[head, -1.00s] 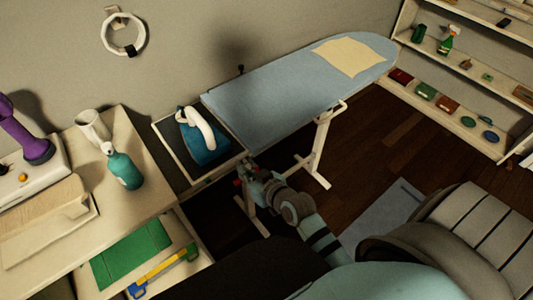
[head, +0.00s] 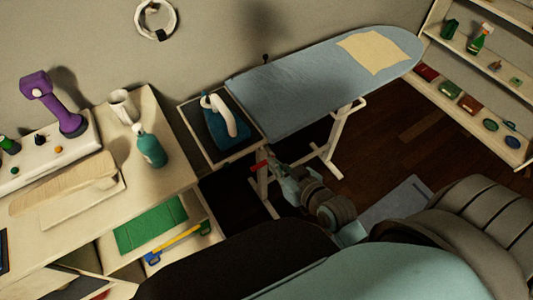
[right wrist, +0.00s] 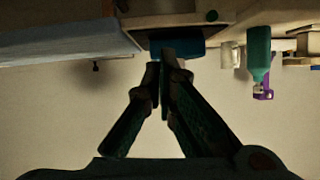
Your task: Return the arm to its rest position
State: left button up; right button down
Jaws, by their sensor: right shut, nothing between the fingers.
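My right gripper (head: 264,165) is in the lower middle of the head view, in front of the ironing board's left end and near the iron tray. Its fingers meet in the right wrist view (right wrist: 162,62), with nothing held between them. My right arm reaches up from the bottom of the head view. My left gripper is in neither current view.
An ironing board (head: 300,92) with a cream cloth (head: 374,52) stands beyond the gripper. A teal iron (head: 228,128) rests on its tray (head: 196,137). A table (head: 170,183) at left holds a teal bottle (head: 151,150). Shelves (head: 470,62) stand at right.

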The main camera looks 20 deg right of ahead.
jog(key=shift+s+r, duration=0.25)
jog(key=shift+s, duration=0.3)
jog(key=shift+d, duration=0.1)
